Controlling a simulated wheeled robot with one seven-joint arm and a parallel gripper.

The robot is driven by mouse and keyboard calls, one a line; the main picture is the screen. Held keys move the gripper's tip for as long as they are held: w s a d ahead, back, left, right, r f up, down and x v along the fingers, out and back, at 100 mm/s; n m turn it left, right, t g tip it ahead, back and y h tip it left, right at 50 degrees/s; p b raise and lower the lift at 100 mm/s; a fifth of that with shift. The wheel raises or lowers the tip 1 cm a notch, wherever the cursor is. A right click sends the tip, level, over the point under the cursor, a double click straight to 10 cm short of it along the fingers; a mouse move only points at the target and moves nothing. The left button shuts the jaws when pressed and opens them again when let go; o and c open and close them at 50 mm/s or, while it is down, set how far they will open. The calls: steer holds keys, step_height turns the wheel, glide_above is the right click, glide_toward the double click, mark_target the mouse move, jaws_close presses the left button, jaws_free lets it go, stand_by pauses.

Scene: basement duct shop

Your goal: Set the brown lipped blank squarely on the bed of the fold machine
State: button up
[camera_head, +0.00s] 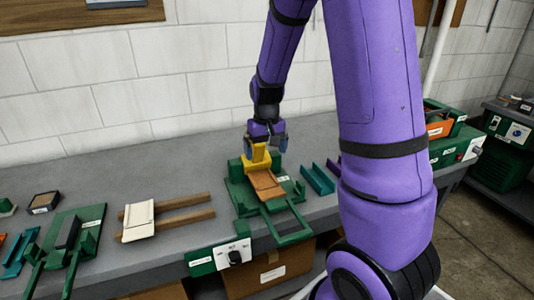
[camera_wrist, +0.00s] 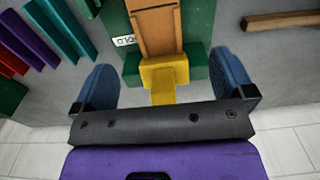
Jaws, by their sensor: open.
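The brown lipped blank (camera_head: 266,184) lies on the bed of the green fold machine (camera_head: 240,193), against a yellow block (camera_head: 257,160) at the back. In the wrist view the blank (camera_wrist: 155,30) runs straight away from the yellow block (camera_wrist: 163,75), with its near end at the block. The fold machine's green body (camera_wrist: 196,68) shows on both sides of the block. My gripper (camera_head: 265,140) is above the back of the machine. In the wrist view my gripper (camera_wrist: 165,88) is open, its blue fingers apart on either side of the yellow block, with nothing held.
A cream blank (camera_head: 138,220) rests on two wooden rails (camera_head: 185,201) left of the machine. Teal channel pieces (camera_head: 318,179) lie right of it. Another green machine (camera_head: 75,240) stands at the far left. Grey bench (camera_head: 110,182) is bare behind the rails.

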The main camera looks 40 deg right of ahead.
mark_target(267, 187)
steer(key=shift+w+d+f, duration=0.15)
steer(key=shift+d+f, duration=0.1)
steer(key=shift+f, duration=0.25)
steer(key=shift+w+d+f, duration=0.1)
steer(key=shift+d+f, duration=0.15)
steer(key=shift+f, duration=0.25)
steer(key=shift+f, duration=0.1)
step_height(267, 187, down, 11)
steer(key=shift+r, duration=0.2)
steer(key=c, duration=0.7)
